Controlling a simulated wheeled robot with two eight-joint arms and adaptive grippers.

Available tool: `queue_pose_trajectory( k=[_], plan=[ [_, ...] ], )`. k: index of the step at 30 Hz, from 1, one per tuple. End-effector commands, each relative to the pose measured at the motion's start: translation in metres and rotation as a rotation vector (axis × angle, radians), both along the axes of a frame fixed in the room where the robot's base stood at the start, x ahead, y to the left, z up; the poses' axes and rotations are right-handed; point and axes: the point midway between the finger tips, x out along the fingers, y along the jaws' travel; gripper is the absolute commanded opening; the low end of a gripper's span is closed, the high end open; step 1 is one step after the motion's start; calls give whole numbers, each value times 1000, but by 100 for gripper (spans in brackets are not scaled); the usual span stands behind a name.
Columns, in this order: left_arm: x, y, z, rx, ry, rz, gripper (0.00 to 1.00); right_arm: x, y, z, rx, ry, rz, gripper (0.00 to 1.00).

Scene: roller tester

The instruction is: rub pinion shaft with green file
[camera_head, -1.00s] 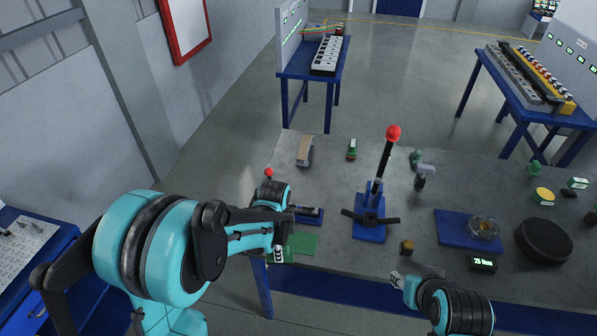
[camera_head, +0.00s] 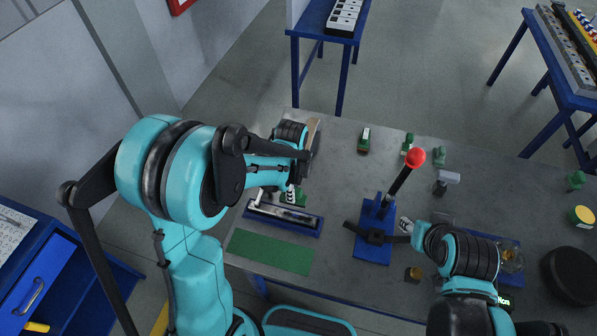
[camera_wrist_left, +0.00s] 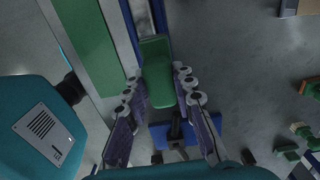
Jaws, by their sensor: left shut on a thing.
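My left gripper (camera_head: 291,193) is shut on the green file (camera_wrist_left: 157,72), whose green body shows between the two fingers in the left wrist view. In the head view, the gripper is just above and behind a long blue holder (camera_head: 270,228). The dark grey pinion shaft (camera_head: 285,214) seems to lie along this holder. I cannot tell whether the file touches the shaft. My right gripper (camera_head: 405,227) is beside the blue-based lever press, its fingers small and partly hidden, so its opening is unclear.
A green mat (camera_head: 271,252) lies in front of the holder. The lever press (camera_head: 374,245) with a red knob stands right of it. Small green-based pieces (camera_head: 364,141) stand farther back. A black round disc (camera_head: 569,275) is at right.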

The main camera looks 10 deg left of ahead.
Motion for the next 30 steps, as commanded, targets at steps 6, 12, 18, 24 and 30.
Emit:
queue_pose_trajectory(
  k=[6,12,18,24,30],
  plan=[
    [0,0,-6,0,0,0,2,0,0,-5,0,1,0,40],
    [0,0,-21,0,0,0,2,0,0,-15,0,0,0,40],
    [0,0,-42,0,0,0,2,0,0,-29,0,0,0,40],
    [0,0,-63,0,0,0,2,0,0,-44,0,0,0,40],
    [-17,1,-65,0,0,0,2,0,0,-47,0,0,0,40]
  ],
)
